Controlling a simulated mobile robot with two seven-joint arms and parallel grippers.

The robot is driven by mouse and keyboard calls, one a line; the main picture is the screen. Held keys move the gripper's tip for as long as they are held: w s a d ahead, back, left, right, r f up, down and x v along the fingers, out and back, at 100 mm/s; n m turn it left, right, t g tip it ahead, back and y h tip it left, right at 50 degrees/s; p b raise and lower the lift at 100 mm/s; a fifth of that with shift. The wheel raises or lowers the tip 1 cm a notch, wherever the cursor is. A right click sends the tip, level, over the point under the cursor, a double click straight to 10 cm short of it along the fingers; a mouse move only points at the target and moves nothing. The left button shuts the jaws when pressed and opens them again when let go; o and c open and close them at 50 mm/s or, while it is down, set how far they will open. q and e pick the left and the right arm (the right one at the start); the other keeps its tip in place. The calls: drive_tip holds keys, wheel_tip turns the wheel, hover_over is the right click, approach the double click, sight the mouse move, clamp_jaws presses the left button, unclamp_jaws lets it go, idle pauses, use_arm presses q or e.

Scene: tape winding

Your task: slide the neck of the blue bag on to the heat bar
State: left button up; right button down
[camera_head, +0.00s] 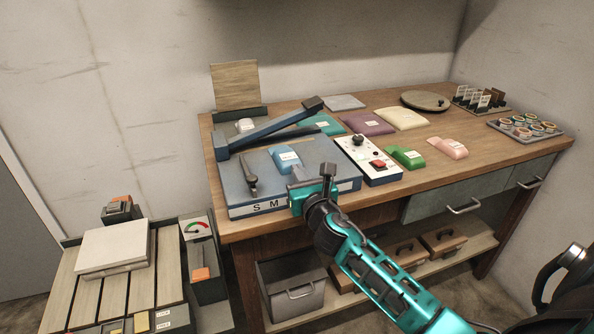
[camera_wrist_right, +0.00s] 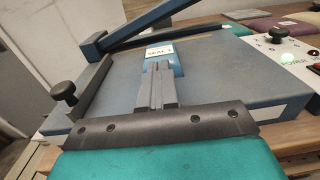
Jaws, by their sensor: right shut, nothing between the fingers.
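The blue bag (camera_head: 285,158), with a white label, lies on the flat blue top of the sealer (camera_head: 240,200). In the right wrist view the bag (camera_wrist_right: 176,64) is straight ahead of my right gripper (camera_wrist_right: 156,68). In the head view my right gripper (camera_head: 298,174) is at the bag's near right side. Its fingers are shut with nothing between them; I cannot tell whether the tips touch the bag. The sealer's long arm (camera_head: 270,127) is raised and slants over the bag's far side. I cannot make out the heat bar clearly. My left gripper is not in view.
A control box (camera_head: 369,160) with a red switch stands right of the sealer. Green (camera_head: 406,157) and pink (camera_head: 448,147) bags lie beyond it. A black knob (camera_head: 250,178) stands on the sealer's left. The right front of the bench is clear.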

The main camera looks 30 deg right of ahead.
sight(285, 155)
drive_tip(key=shift+x, duration=0.8)
drive_tip(key=shift+x, duration=1)
drive_tip(key=shift+s, duration=0.15)
